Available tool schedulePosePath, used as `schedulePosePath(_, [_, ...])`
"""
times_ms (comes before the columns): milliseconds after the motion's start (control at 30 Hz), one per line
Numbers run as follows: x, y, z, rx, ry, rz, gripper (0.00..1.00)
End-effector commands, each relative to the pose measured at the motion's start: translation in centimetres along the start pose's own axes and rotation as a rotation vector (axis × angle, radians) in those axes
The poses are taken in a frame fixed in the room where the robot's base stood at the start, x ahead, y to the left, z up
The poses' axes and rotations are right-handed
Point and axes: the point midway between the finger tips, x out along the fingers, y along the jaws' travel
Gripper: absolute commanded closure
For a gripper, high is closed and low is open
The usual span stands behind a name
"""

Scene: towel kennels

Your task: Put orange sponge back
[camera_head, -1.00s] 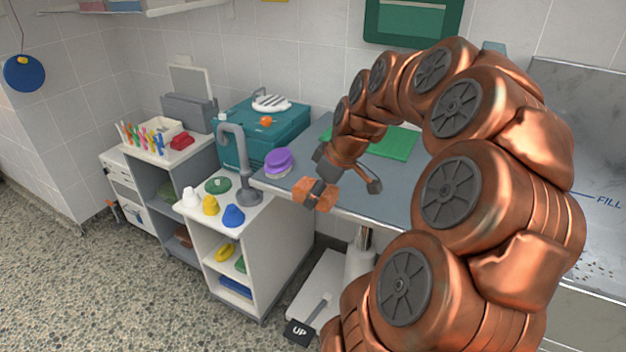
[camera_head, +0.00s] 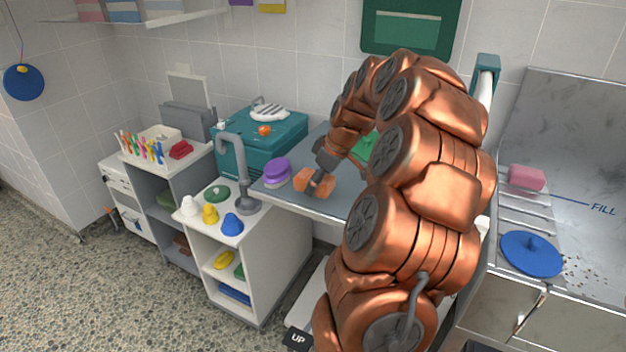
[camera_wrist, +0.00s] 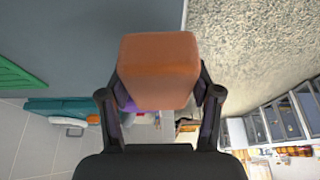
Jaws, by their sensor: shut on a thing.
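The orange sponge (camera_head: 312,182) is a block held in my gripper (camera_head: 318,179), over the front left part of the grey table. In the wrist view the orange sponge (camera_wrist: 158,68) sits between the two dark fingers of my gripper (camera_wrist: 160,95), which are shut on it. In the head view one finger crosses the middle of the sponge. I cannot tell whether the sponge touches the tabletop.
A pink sponge (camera_head: 527,177) lies on the steel sink ledge at right, above a blue lid (camera_head: 531,254). Purple round items (camera_head: 277,172) stand left of my gripper. A teal case (camera_head: 262,140) and a grey tap (camera_head: 240,180) are further left. A green mat (camera_head: 366,146) lies behind my arm.

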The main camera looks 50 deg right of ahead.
Motion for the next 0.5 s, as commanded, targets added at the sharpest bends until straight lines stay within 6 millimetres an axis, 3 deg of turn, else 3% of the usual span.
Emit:
schedulePosePath(300, [1.2,3.1,-2.2,0.0,0.0,-0.001,0.75])
schedulePosePath(500, [1.7,3.7,-2.6,0.001,-0.001,-0.004,0.75])
